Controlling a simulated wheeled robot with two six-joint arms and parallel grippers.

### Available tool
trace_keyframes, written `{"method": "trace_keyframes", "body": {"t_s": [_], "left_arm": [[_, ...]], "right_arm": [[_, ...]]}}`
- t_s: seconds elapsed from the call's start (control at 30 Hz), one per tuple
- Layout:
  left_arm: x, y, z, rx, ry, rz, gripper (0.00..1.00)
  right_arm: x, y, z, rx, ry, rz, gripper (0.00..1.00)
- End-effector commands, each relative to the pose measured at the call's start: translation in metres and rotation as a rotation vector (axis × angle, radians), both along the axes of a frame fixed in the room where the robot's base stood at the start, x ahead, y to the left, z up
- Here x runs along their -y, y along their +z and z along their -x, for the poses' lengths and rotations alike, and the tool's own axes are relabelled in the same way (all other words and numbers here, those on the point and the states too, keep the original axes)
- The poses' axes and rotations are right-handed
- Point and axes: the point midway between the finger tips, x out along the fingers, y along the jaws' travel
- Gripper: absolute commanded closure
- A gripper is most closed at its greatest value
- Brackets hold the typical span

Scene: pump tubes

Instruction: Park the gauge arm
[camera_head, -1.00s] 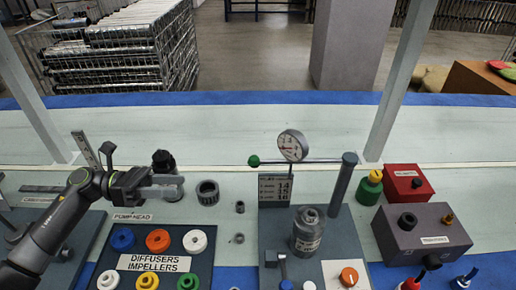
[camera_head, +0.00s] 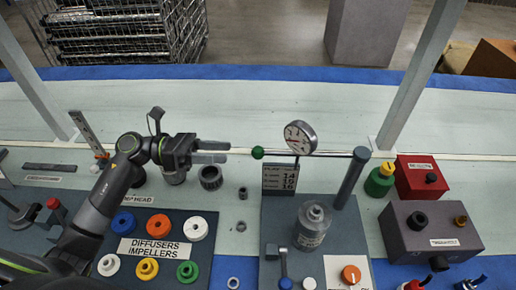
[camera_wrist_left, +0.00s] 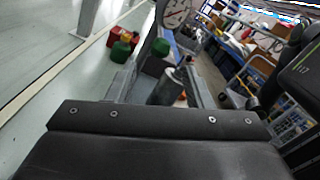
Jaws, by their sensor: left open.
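The gauge arm is a thin horizontal rod (camera_head: 333,154) with a green ball (camera_head: 257,153) at its left end and a round dial gauge (camera_head: 300,137) on it. Its right end meets a grey upright post (camera_head: 350,178). The dial shows partly at the top of the left wrist view (camera_wrist_left: 177,12), with a green ball (camera_wrist_left: 120,52) to its lower left. My left gripper (camera_head: 227,152) is open and empty, pointing right at about the ball's height in the head view, a short gap left of it. My right gripper is not in view.
A label plate with numbers (camera_head: 280,178) stands below the rod. A metal cylinder (camera_head: 312,228) stands in front of it. A green bottle (camera_head: 380,180), red box (camera_head: 418,178) and grey box (camera_head: 432,230) are at right. A tray of coloured rings (camera_head: 137,263) lies front left.

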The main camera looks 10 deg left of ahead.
Motion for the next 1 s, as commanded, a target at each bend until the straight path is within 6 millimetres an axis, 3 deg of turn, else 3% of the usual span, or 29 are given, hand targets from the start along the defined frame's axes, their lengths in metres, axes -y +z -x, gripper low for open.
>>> {"method": "trace_keyframes", "body": {"t_s": [0.5,0.7,1.0], "left_arm": [[0.075,0.002,-0.015,0.0,-0.002,0.004,0.53],[0.089,0.001,-0.018,-0.001,-0.001,0.001,0.53],[0.092,0.0,-0.019,0.0,0.0,-0.001,0.53]], "right_arm": [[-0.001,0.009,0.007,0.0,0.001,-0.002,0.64],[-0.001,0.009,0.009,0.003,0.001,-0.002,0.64],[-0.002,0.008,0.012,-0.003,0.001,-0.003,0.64]]}}
